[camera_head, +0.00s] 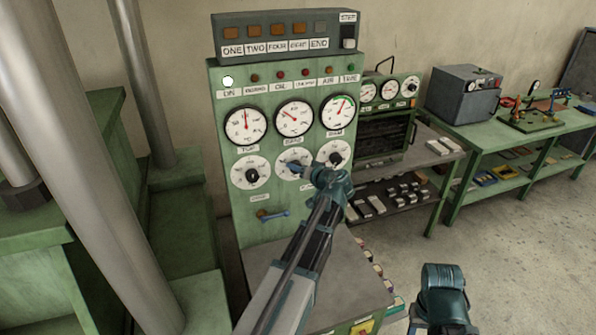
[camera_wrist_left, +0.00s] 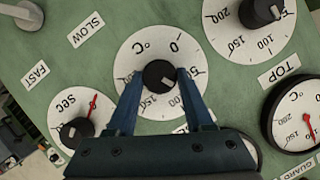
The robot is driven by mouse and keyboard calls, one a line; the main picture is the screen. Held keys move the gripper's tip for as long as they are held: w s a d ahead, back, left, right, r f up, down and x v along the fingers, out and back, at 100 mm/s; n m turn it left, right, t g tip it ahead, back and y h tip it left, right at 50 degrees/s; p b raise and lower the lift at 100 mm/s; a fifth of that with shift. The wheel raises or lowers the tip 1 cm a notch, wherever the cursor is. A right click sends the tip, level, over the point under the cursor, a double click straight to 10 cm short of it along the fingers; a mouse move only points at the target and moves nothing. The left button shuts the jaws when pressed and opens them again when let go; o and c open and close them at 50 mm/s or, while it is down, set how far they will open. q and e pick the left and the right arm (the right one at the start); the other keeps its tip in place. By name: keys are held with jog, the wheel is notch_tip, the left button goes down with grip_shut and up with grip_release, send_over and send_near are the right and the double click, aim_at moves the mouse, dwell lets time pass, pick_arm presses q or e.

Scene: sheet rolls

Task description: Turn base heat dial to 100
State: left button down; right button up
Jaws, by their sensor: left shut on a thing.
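The base heat dial (camera_wrist_left: 137,97) is a white disc marked °C on the green panel, the middle one of three. Its black knob (camera_wrist_left: 160,75) sits between the fingers of my left gripper (camera_wrist_left: 160,72), which is shut on it. Numbers including 0, 50 and 150 show around it; the fingers cover part of the scale. I cannot read the setting clearly. In the head view the dial (camera_head: 281,172) is partly hidden by my left gripper (camera_head: 299,165). My right gripper (camera_head: 441,283) is at the lower right, away from the panel, its fingers unclear.
The top dial (camera_head: 250,172) and a seconds dial (camera_wrist_left: 75,130) with a red pointer flank the base dial. Round gauges (camera_head: 294,116) sit above. A lever (camera_head: 272,214) is below. A grey ledge (camera_head: 345,285) juts out under the panel. Green benches (camera_head: 490,145) stand at right.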

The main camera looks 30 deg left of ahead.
pick_arm(q)
jog(key=m+y+b, duration=0.1)
jog(key=m+g+b, duration=0.1)
jog(key=m, duration=0.1)
jog(key=shift+w+d+f+m+y, duration=0.1)
jog(key=shift+f+m+y, duration=0.1)
jog(key=shift+m+y, duration=0.15)
jog(key=shift+y+b, duration=0.25)
jog(key=shift+b, duration=0.05)
dwell(0.4)
jog(key=shift+c, duration=1.4)
grip_release()
jog(key=p+v, duration=0.3)
jog(key=v, duration=1.1)
jog(key=shift+w, duration=0.1)
